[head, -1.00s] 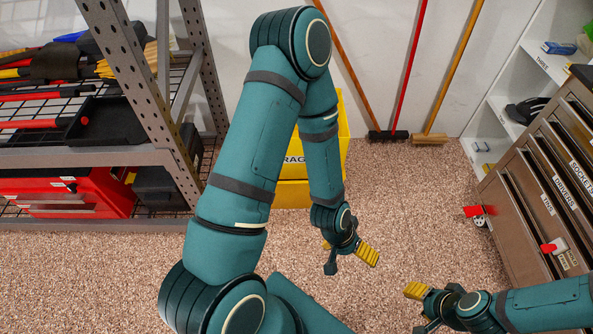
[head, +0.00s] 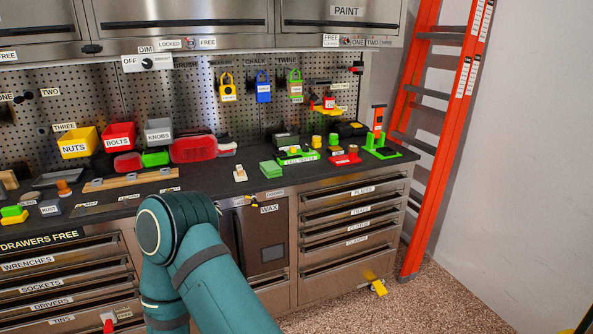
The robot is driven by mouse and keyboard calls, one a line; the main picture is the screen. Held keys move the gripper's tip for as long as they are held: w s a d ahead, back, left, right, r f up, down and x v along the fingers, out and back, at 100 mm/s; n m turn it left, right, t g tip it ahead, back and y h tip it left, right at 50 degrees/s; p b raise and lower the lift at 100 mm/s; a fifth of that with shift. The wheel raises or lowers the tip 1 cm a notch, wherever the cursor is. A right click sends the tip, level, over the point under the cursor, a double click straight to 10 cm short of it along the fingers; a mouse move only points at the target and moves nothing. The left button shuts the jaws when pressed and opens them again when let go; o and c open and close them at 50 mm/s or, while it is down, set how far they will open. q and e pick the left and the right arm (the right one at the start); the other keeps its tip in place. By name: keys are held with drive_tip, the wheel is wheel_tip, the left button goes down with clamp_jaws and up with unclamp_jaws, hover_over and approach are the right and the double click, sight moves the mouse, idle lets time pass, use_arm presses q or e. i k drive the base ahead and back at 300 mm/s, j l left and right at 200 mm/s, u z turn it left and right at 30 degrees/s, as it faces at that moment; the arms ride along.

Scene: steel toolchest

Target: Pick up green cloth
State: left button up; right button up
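A small folded green cloth (head: 271,169) appears to lie flat on the dark worktop, near its front edge and above the cabinet marked WAX. A teal arm of mine rises from the bottom, left of the middle, and ends in view at a bent joint in front of the drawers. Neither of my grippers shows in the head view now, so I cannot see whether they are open or shut. No gripper is seen at the cloth.
Left of the cloth is a small pale block (head: 240,174); right of it is a green tray (head: 297,158). Coloured bins line the pegboard (head: 190,95). An orange ladder (head: 425,130) stands at right. A yellow wedge-like piece (head: 379,288) shows low by the drawers.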

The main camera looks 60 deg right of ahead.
sight(271, 169)
drive_tip(key=z, duration=1.9)
drive_tip(key=i+l, duration=0.1)
drive_tip(key=i, duration=0.3)
drive_tip(key=l+z, duration=0.05)
